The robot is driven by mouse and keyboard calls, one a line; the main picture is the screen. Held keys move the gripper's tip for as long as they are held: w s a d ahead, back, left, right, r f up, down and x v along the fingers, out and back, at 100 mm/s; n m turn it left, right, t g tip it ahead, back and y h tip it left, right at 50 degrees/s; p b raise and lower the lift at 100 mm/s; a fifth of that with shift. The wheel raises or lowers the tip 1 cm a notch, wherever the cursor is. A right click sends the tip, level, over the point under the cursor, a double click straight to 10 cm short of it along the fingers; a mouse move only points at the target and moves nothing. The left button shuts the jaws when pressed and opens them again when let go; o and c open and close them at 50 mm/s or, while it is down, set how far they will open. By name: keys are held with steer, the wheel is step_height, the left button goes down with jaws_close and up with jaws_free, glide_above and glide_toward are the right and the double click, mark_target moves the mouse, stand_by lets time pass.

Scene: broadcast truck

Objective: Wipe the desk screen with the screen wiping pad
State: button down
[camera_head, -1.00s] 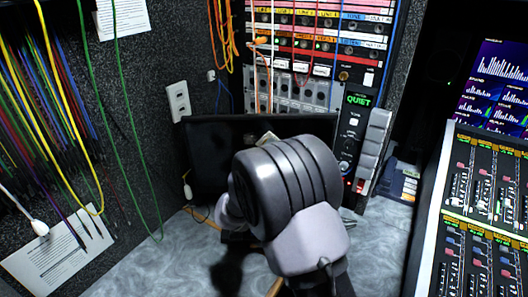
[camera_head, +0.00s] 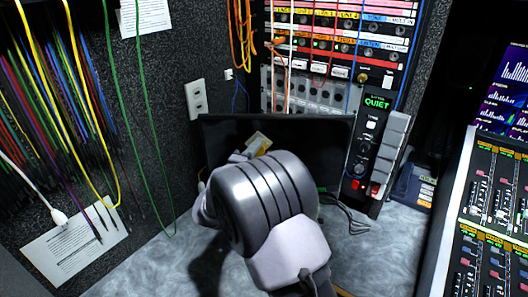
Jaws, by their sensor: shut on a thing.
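The desk screen (camera_head: 222,135) is a dark, wide panel standing upright at the back of the desk. My arm covers most of its middle and lower part. My gripper (camera_head: 242,157) is at the screen's face, left of its middle, largely hidden behind my own wrist. I cannot tell whether the pad touches the screen.
A black control box marked QUIET (camera_head: 372,150) stands close to the screen's right edge. A patch rack (camera_head: 335,60) rises behind. Green and yellow cables hang at the left. A mixing console (camera_head: 485,215) is at the right. Some grey desk top (camera_head: 385,240) is bare at the right front.

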steer(key=shift+w+a, duration=0.2)
steer(key=shift+a, duration=2.9)
steer(key=shift+s, duration=0.1)
steer(key=shift+s+a, duration=0.15)
steer(key=shift+s, duration=2.75)
steer(key=s, duration=0.3)
steer(key=shift+f, duration=0.1)
steer(key=shift+a, duration=0.1)
